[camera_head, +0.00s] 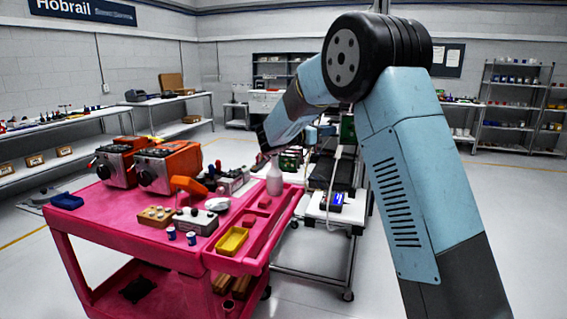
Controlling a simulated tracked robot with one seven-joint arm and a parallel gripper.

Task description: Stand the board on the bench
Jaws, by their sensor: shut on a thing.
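A green board (347,129) is upright above the far bench, just left of my upper arm. My gripper (331,130) is small and partly hidden behind my forearm. It is at the left edge of this board and is shut on it. The bench (338,216) is a light metal-framed stand behind the pink cart, with dark equipment on top. My arm hides its right side. I cannot tell whether the board's lower edge touches anything.
A pink cart (120,228) fills the left foreground. Another green item (289,161) is beyond the bottle. Grey floor is open at right.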

